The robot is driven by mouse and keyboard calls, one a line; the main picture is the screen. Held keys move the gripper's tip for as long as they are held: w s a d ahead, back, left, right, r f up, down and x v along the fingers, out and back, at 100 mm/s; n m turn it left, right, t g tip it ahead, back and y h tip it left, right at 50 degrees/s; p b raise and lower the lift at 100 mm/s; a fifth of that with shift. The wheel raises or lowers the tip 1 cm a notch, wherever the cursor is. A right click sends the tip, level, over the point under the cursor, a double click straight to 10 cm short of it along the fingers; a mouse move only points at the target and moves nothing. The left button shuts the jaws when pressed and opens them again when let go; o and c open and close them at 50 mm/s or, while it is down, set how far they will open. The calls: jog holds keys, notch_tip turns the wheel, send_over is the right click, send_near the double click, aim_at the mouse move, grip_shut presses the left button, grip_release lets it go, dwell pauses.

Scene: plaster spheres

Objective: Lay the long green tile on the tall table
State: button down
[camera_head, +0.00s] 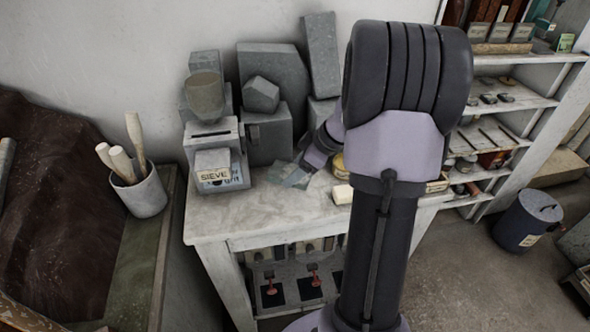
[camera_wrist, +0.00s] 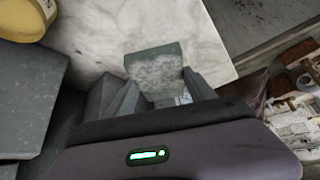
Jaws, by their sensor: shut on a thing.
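A grey-green tile (camera_wrist: 153,62) with a pale mottled face is between the fingers of my gripper (camera_wrist: 160,90) in the wrist view. The fingers are shut on it, and its far end sticks out past them. The white marble-like top of the table (camera_head: 225,218) is below and behind it. In the head view my gripper (camera_head: 297,177) is low over the table top, in front of grey blocks. The tile is small and partly hidden there by my arm. I cannot tell whether the tile touches the table.
A yellow round thing (camera_wrist: 25,18) is near in the wrist view. A pale block (camera_head: 343,194) lies right of my gripper. The table's front left is clear.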

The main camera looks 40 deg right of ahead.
aim_at(289, 194)
jog(key=shift+s+d+f+b, duration=0.1)
jog(key=shift+f+b, duration=0.1)
jog(key=shift+b, duration=0.15)
notch_tip(289, 194, down, 5)
jog(key=b, duration=0.6)
jog(key=shift+f, duration=0.2)
jog(key=shift+r, duration=0.1)
jog(key=shift+b, duration=0.7)
jog(key=shift+f+b, duration=0.7)
jog(key=shift+b, duration=0.1)
dwell(0.4)
jog(key=shift+c, duration=1.2)
grip_release()
